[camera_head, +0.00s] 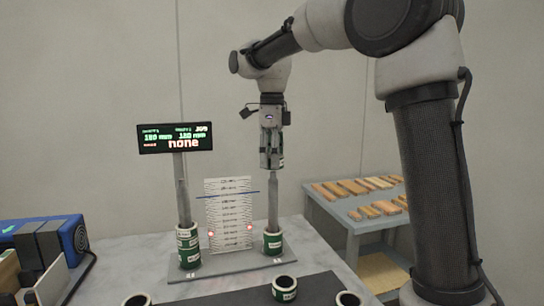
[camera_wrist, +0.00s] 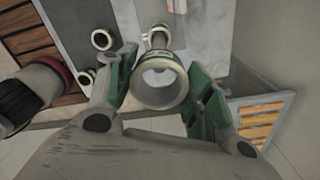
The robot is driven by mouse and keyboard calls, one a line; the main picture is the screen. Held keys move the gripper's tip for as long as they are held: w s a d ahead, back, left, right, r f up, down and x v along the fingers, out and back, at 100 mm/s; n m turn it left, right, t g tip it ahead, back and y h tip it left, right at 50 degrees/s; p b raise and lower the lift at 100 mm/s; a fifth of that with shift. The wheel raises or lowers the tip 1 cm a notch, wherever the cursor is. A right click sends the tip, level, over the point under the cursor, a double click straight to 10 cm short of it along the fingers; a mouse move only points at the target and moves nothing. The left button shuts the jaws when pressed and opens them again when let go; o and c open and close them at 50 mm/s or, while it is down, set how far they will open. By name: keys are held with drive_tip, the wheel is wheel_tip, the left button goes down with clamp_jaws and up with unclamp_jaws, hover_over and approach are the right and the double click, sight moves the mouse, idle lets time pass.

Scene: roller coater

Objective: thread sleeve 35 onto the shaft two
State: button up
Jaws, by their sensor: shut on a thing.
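My gripper (camera_head: 271,150) points down, just above the top of the right-hand shaft (camera_head: 273,195). In the wrist view, my gripper (camera_wrist: 162,68) has its green fingers on both sides of a pale ring-shaped sleeve (camera_wrist: 150,100). The held sleeve's number cannot be read. The right shaft shows past the sleeve's far rim in the wrist view (camera_wrist: 158,36); I cannot tell whether its tip is inside the bore. A green and white sleeve (camera_head: 272,244) sits at the right shaft's base. The left shaft (camera_head: 182,195) carries stacked sleeves (camera_head: 188,246) at its base.
A display (camera_head: 175,138) tops the left shaft side and reads "none". A white scale board (camera_head: 228,215) stands between the shafts. Loose sleeves (camera_head: 285,288) stand in front on a dark mat. A side table (camera_head: 350,222) with wooden pieces is right; blue equipment (camera_head: 70,235) is left.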

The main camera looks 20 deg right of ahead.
sight(272, 172)
drive_tip(key=shift+f, duration=1.25)
drive_tip(key=shift+f, duration=0.1)
drive_tip(key=shift+f, duration=0.95)
drive_tip(key=o, duration=1.1)
drive_tip(key=o, duration=0.4)
